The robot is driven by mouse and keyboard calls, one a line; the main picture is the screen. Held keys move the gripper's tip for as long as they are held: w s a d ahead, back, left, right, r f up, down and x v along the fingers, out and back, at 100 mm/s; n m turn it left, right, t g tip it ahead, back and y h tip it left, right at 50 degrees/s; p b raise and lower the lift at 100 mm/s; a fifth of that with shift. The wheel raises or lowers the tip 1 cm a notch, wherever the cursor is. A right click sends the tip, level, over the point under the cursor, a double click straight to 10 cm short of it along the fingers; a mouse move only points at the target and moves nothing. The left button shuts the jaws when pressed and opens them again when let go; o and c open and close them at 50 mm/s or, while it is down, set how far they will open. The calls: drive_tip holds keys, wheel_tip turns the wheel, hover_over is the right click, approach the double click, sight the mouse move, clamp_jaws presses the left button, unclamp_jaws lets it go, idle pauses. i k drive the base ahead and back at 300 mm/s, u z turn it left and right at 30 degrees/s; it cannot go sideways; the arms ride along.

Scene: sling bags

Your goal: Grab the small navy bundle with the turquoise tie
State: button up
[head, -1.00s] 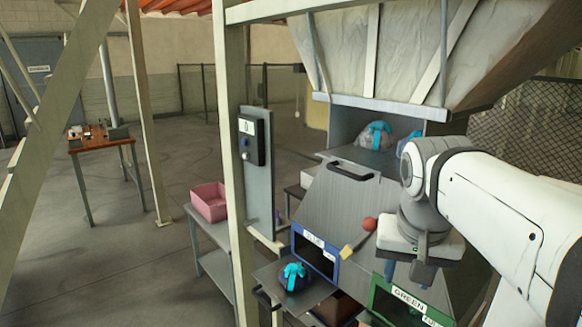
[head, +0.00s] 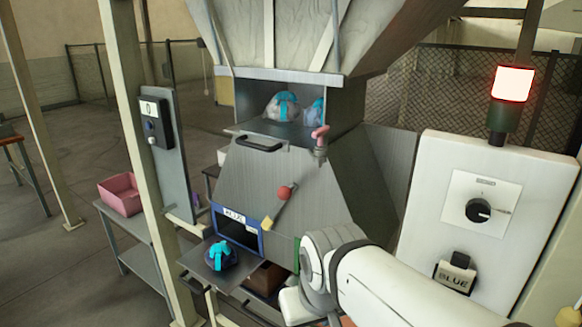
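The small navy bundle with the turquoise tie (head: 221,257) sits on a metal shelf (head: 192,262) below the chute, in front of the opening with the blue frame. Nothing touches it from above. My white arm comes in from the lower right, and its wrist is at the bottom edge, to the right of the bundle and apart from it. The fingers of my gripper do not show; they are below the frame or hidden by the arm.
A grey bundle with a turquoise tie (head: 283,106) and a bluish one (head: 314,110) lie in the upper hopper opening. A post (head: 140,150) rises left of the shelf. A white control box (head: 480,230) with a lit red lamp (head: 513,83) is at right.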

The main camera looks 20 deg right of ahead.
sight(219, 256)
drive_tip(key=u, duration=0.5)
drive_tip(key=i, duration=1.45)
drive_tip(key=z, duration=0.35)
